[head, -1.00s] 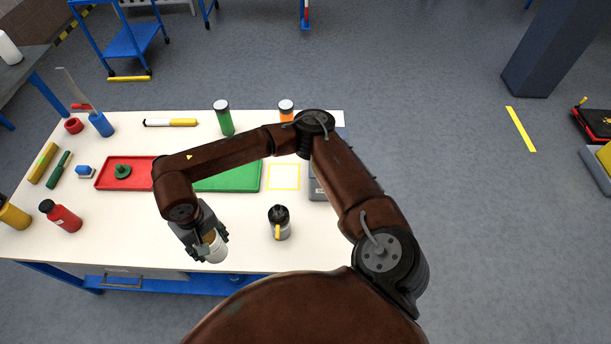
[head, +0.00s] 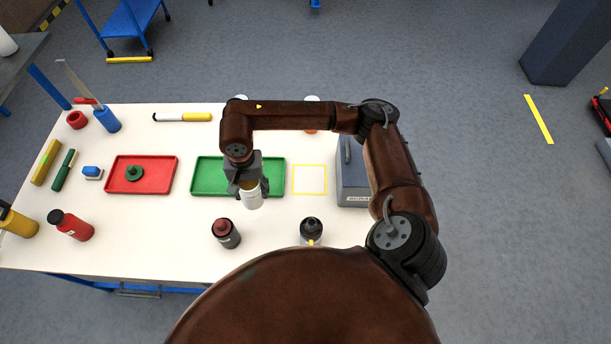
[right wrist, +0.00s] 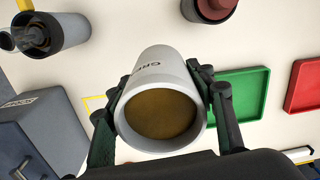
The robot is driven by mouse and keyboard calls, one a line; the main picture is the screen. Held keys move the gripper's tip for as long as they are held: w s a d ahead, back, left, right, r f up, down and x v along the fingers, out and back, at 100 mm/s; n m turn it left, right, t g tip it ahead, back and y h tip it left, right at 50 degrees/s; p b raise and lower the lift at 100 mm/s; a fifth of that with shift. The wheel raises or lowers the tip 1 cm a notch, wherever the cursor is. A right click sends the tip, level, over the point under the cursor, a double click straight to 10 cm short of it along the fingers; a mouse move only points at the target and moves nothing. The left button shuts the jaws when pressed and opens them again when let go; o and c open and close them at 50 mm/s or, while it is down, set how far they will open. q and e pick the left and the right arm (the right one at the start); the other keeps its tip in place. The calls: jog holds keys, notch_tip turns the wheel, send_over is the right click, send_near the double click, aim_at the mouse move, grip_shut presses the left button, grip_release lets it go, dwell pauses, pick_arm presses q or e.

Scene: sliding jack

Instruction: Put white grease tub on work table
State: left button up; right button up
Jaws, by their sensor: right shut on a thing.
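The white grease tub (head: 252,198) is held by my right gripper (head: 250,188), which is shut on it near the front edge of the green tray. In the right wrist view the tub (right wrist: 160,102) sits between both fingers, its open mouth with brown grease facing the camera. The white work table (head: 150,236) lies under it. The tub seems to be above the table top; the exact gap is hard to tell. My left gripper is not in view.
The green tray (head: 210,187) and red tray (head: 112,186) lie left of a yellow-outlined square (head: 311,179). A grey toolbox (head: 351,182) stands right. A dark red-capped bottle (head: 226,234) and a black-topped bottle (head: 311,231) stand in front. Bare table lies between the red bottle (head: 72,226) and the dark bottle.

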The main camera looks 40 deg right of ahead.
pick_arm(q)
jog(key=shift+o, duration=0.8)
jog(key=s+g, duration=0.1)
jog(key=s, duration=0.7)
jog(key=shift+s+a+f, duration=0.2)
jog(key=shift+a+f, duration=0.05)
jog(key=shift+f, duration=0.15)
pick_arm(e)
jog(key=d+f+m, duration=0.2)
jog(key=d+f, duration=0.2)
jog(key=d, duration=0.4)
jog(key=w+d+f+m+p, duration=0.1)
jog(key=d+f, duration=0.3)
jog(key=d, duration=0.4)
jog(key=d+f+m+p, duration=0.1)
jog(key=d+f, duration=0.3)
jog(key=d, duration=0.4)
jog(key=shift+w+d+f+m, duration=0.3)
jog(key=shift+f+m, duration=0.1)
jog(key=shift+m, duration=0.5)
notch_tip(320, 180, down, 3)
jog(key=shift+p, duration=0.35)
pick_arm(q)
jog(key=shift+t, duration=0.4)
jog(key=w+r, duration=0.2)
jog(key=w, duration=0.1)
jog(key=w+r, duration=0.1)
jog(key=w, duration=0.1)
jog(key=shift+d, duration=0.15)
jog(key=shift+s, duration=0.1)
